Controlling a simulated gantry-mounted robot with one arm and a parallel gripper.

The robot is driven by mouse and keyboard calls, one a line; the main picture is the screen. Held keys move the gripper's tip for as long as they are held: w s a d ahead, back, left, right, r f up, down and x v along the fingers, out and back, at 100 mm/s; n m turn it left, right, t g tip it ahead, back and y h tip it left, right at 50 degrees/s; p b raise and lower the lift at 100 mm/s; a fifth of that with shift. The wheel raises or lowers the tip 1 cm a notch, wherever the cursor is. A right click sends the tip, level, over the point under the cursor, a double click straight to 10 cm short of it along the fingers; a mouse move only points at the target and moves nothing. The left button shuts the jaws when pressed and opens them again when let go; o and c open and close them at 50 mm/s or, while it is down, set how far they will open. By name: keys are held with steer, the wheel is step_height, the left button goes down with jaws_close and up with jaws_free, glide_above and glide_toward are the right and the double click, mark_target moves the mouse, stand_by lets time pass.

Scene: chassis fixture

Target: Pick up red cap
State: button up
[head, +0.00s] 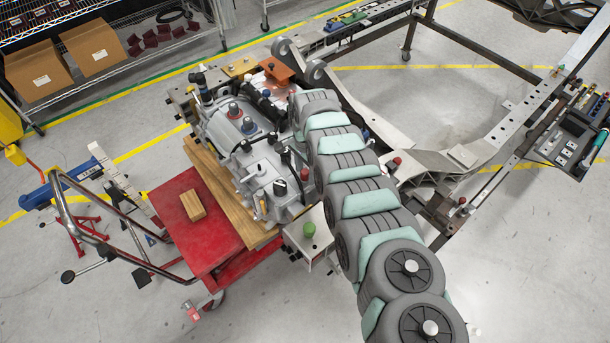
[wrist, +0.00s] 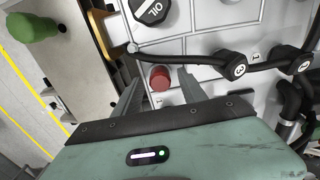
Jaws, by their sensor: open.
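The red cap (wrist: 160,77) is a small round cap upright on the pale grey casing in the wrist view. My gripper (wrist: 158,88) is open, with one finger to the left of the cap and one to the right. The cap shows in the gap between the fingertips, and I see no contact. In the head view my arm covers the right side of the grey casing (head: 262,182), and my fingers are hidden.
A black OIL cap (wrist: 150,11) and black hoses with numbered ends (wrist: 232,66) lie close beyond the fingers. A green cap (wrist: 34,26) stands at the upper left. The red cart (head: 198,235) carries a wooden block (head: 193,205). A metal chassis frame (head: 490,140) lies right.

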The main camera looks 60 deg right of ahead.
steer(key=shift+d, duration=0.1)
steer(key=shift+c, duration=0.2)
jaws_close()
stand_by(0.5)
